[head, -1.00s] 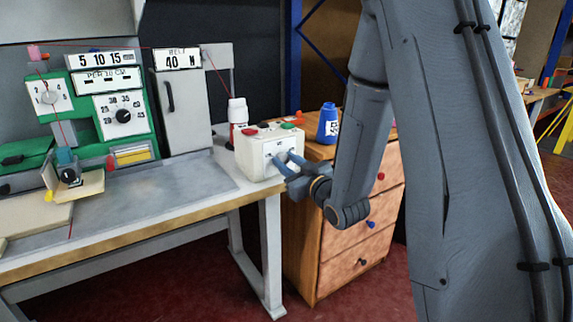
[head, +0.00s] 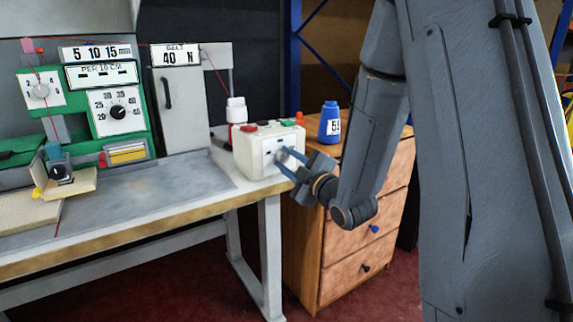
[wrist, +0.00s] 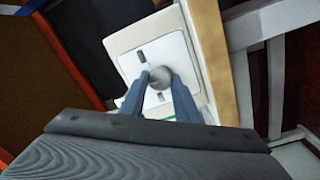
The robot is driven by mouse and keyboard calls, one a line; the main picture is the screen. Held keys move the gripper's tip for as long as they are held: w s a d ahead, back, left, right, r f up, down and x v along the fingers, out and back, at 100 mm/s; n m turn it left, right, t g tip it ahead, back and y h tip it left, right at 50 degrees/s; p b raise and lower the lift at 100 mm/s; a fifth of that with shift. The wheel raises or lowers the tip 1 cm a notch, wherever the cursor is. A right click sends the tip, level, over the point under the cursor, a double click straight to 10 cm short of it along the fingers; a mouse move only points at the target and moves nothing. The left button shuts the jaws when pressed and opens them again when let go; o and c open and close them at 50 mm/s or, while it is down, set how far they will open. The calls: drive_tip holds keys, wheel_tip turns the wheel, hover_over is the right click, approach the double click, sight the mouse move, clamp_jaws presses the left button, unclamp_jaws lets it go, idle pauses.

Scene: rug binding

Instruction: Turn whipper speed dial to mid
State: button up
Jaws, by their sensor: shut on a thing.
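The whipper, a cream-white box (head: 247,162), stands at the right end of the bench. Its front has a pale panel with a round grey speed dial (wrist: 159,78), and dark marks show above and below the dial in the wrist view. My gripper (head: 281,159) reaches in from the right, its two blue fingers at the dial. In the wrist view my gripper (wrist: 160,80) has one finger on each side of the dial and is shut on it. The dial's pointer cannot be made out.
Red and green buttons sit on top of the box. A white bottle (head: 236,110) stands behind it. A wooden drawer cabinet (head: 340,245) with a blue bottle (head: 329,124) stands right of the bench (head: 160,205). A green machine with another dial (head: 118,112) is at the left.

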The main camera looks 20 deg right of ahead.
drive_tip(key=shift+n, duration=0.6)
drive_tip(key=o, duration=1)
drive_tip(key=shift+o, duration=0.2)
drive_tip(key=p+v, duration=0.3)
drive_tip(key=v, duration=0.5)
drive_tip(key=shift+a+f, duration=0.1)
